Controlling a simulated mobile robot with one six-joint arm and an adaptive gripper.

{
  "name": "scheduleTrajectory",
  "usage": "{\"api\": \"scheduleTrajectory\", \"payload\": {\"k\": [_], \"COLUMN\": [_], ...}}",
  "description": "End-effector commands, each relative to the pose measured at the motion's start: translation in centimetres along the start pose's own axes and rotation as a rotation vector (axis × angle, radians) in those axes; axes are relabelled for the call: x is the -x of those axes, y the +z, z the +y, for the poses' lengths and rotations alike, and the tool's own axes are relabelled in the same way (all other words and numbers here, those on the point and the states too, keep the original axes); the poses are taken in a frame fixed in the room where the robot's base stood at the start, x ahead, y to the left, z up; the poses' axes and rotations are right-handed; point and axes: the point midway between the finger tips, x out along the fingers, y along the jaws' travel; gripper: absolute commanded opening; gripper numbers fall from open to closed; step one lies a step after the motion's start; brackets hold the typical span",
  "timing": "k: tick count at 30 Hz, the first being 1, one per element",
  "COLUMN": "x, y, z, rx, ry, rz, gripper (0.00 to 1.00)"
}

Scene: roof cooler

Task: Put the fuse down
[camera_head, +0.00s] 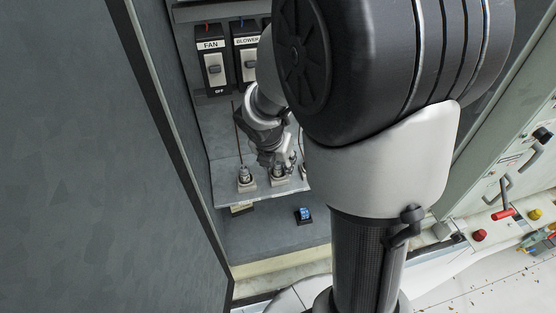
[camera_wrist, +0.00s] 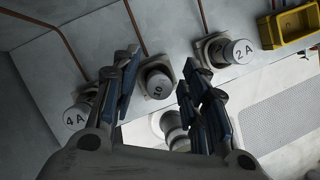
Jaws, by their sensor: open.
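My gripper (camera_wrist: 160,86) is open. In the wrist view, its two fingers stand apart on either side of a grey round-topped fuse (camera_wrist: 158,84) marked with what looks like 10. That fuse sits upright in a square holder on the grey shelf. A fuse marked 4A (camera_wrist: 76,116) is to the left, partly behind the left finger. A fuse marked 2A (camera_wrist: 239,51) is to the right. In the head view, my gripper (camera_head: 284,158) is low over the shelf at the middle holder (camera_head: 279,178). Whether the fingers touch the fuse, I cannot tell.
A yellow tray (camera_wrist: 290,29) lies at the wrist view's upper right. Thin brown rods rise behind the holders. FAN (camera_head: 213,62) and BLOWER (camera_head: 248,65) switches are on the back wall. A small blue-topped item (camera_head: 304,214) stands below the shelf. A dark panel (camera_head: 80,160) closes off the left.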

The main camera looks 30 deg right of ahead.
Motion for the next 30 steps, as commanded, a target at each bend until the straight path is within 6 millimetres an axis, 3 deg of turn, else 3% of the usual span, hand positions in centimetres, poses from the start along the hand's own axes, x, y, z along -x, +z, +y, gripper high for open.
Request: {"api": "scheduleTrajectory", "payload": {"k": [7, 15, 22, 26, 30], "x": [0.8, 5.2, 7.7, 9.9, 14.0], "y": [0.1, 0.2, 0.0, -0.7, -2.7], "z": [0.1, 0.1, 0.0, -0.6, -2.0], "rx": [0.0, 0.001, -0.022, -0.215, -0.672], "ry": [0.002, 0.004, 0.004, 0.022, 0.062], "rz": [-0.002, -0.004, -0.003, -0.001, 0.027], "gripper": [0.41, 0.41, 0.41, 0.41, 0.41]}}
